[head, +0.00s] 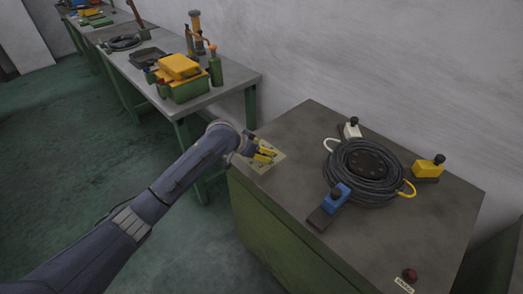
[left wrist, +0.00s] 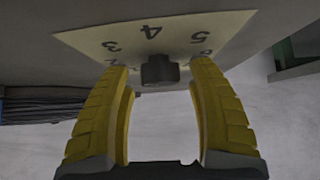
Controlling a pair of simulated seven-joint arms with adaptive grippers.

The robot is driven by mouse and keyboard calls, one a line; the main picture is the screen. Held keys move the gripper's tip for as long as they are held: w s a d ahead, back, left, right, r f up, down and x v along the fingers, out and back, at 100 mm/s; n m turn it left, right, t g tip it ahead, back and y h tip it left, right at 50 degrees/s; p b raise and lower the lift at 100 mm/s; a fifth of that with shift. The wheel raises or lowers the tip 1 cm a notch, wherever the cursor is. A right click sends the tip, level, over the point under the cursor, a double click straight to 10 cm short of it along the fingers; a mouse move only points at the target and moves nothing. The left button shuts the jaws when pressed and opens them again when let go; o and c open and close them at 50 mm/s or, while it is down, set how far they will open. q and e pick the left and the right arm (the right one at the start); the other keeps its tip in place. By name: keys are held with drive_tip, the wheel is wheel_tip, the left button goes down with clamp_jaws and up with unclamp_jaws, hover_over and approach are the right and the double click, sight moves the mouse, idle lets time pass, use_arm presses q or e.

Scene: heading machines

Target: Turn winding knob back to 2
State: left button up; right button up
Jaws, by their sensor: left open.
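The winding knob (left wrist: 159,70) is small, dark and round, and stands on a cream dial plate (left wrist: 183,35). In the left wrist view, 3, 4 and 5 on the plate appear upside down; other numbers are partly hidden by the fingers. The knob's pointer direction cannot be told. My left gripper (left wrist: 161,85) is open, with its yellow fingers on either side of the knob and gaps visible. In the head view, my left gripper (head: 264,154) is over the plate (head: 272,163) on the cabinet's left part and hides the knob. My right gripper is not in view.
A red button (head: 410,275) is at front right. A bench with a green toolbox (head: 190,90) stands behind left.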

use_arm(q)
drive_tip(key=shift+f, duration=0.1)
drive_tip(key=c, duration=1.2)
